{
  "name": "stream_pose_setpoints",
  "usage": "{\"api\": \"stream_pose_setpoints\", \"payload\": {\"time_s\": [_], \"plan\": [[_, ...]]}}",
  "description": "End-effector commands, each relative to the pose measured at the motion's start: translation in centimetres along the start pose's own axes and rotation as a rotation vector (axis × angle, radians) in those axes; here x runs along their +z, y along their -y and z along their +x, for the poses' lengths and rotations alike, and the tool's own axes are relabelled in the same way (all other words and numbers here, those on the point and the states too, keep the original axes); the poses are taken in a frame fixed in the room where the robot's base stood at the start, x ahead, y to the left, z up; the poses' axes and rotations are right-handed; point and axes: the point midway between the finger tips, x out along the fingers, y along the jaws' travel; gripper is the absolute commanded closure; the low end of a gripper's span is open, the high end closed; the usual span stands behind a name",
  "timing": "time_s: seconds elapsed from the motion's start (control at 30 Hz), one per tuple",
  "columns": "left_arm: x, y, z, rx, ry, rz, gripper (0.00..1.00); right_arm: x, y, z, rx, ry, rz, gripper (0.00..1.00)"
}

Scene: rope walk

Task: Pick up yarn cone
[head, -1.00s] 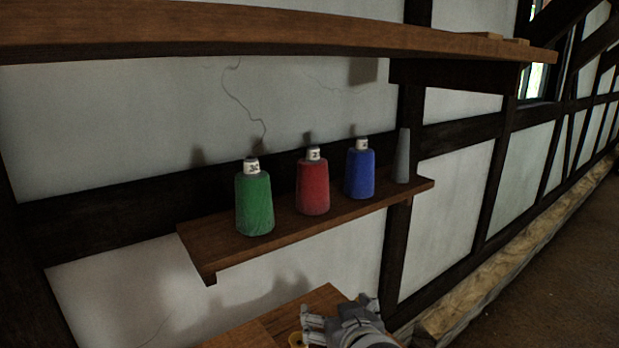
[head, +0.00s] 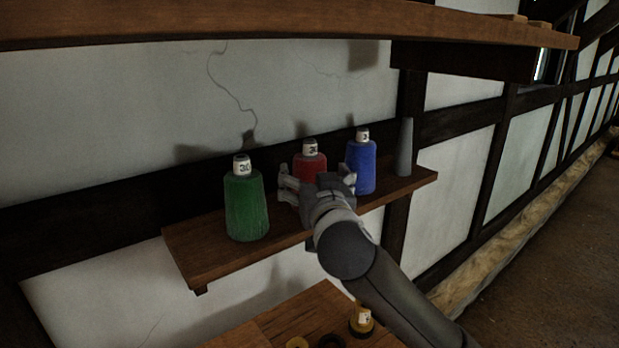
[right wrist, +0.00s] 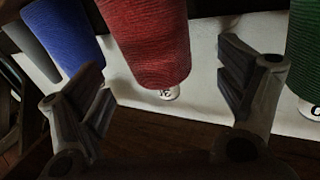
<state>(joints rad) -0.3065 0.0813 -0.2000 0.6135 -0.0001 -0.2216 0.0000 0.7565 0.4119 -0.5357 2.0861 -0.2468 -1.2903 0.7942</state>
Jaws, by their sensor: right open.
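Three yarn cones with white numbered tops stand in a row on a wall shelf (head: 205,262). The green cone (head: 246,208) is at left, the red cone (head: 310,163) in the middle, the blue cone (head: 361,170) at right. My right gripper (head: 314,186) is open in front of the red cone and hides its lower part. In the right wrist view, the red cone (right wrist: 150,45) shows between and beyond the open fingers (right wrist: 165,95). The blue cone (right wrist: 62,35) and green cone (right wrist: 312,62) show to either side. My left gripper is not in view.
A bare grey cone (head: 405,150) stands at the shelf's right end. A long upper shelf (head: 250,26) runs above. A lower wooden surface (head: 290,318) holds a small yellow-and-white item (head: 361,321) and dark rings. The wall is close behind the cones.

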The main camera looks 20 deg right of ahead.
Motion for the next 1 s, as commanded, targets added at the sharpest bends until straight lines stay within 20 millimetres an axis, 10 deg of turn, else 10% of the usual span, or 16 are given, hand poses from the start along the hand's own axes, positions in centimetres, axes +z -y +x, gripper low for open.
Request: {"api": "stream_pose_setpoints", "payload": {"time_s": [0.8,1.0], "plan": [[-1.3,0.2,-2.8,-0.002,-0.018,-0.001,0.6,-0.4,-0.3,5.4,-0.001,0.001,-0.001,0.11],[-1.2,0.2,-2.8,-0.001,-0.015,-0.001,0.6,-0.4,-0.3,5.4,-0.001,0.001,-0.001,0.34]]}}
